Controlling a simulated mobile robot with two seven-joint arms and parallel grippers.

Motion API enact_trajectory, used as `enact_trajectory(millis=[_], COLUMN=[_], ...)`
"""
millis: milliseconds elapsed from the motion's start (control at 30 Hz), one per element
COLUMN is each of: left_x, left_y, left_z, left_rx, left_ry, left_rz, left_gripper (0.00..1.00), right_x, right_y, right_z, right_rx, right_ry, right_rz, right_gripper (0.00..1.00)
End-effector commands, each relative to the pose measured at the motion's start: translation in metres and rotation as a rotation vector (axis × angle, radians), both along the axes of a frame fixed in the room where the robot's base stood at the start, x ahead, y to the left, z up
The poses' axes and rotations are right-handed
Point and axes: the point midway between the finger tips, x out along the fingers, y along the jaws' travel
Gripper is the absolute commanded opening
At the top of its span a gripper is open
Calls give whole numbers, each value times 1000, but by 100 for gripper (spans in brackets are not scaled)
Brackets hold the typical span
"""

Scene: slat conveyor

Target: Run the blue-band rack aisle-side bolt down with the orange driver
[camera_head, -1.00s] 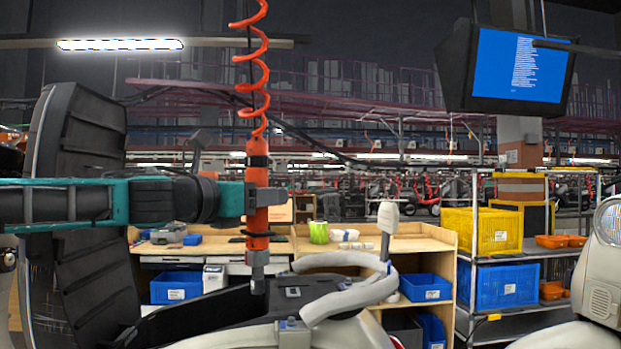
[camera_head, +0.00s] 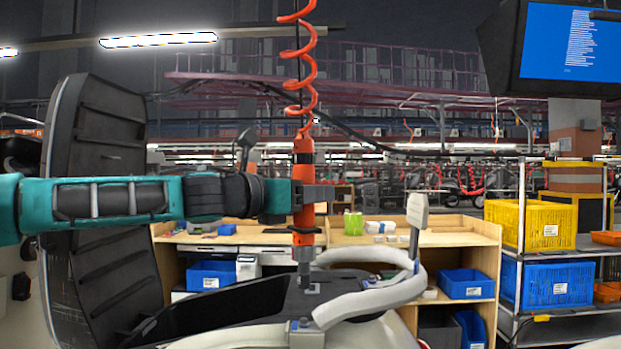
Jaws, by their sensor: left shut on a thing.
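The orange driver (camera_head: 303,160) hangs upright from a coiled orange air hose. My left gripper (camera_head: 312,197) comes in from the left and is shut around the driver's body. The driver's grey tip (camera_head: 304,272) points down over the scooter's rear rack (camera_head: 365,303), a pale grey tubular frame. The tip is close beside a small grey fitting (camera_head: 314,289) at the rack's front; I cannot tell whether they touch. A second grey block (camera_head: 303,325) sits on the nearer rack tube. My right gripper is not in view.
The scooter's raised black seat (camera_head: 105,160) stands on the left, behind my arm. A pale upright post (camera_head: 416,225) rises at the rack's far side. Behind are a wooden bench (camera_head: 460,236) with blue bins and a shelf with a yellow crate (camera_head: 530,224).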

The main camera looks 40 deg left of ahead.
Motion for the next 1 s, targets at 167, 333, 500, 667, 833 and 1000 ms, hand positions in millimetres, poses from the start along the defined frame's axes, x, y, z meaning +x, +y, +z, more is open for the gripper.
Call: enact_trajectory(millis=[167,333,500,667,833,1000], left_x=[0,0,0,0,0,0], left_y=[1,1,1,1,1,1], left_z=[-19,-36,-45,-49,-50,-50], left_rx=[-5,-1,-2,-1,-1,-2], left_ry=[-1,0,0,0,0,0], left_rz=[3,4,4,4,4,4], left_gripper=[0,0,0,0,0,0], right_x=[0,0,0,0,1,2], right_y=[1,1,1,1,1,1], right_z=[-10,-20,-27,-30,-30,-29], right_rx=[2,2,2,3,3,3], right_ry=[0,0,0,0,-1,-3], right_rz=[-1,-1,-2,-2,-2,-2], right_gripper=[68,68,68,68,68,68])
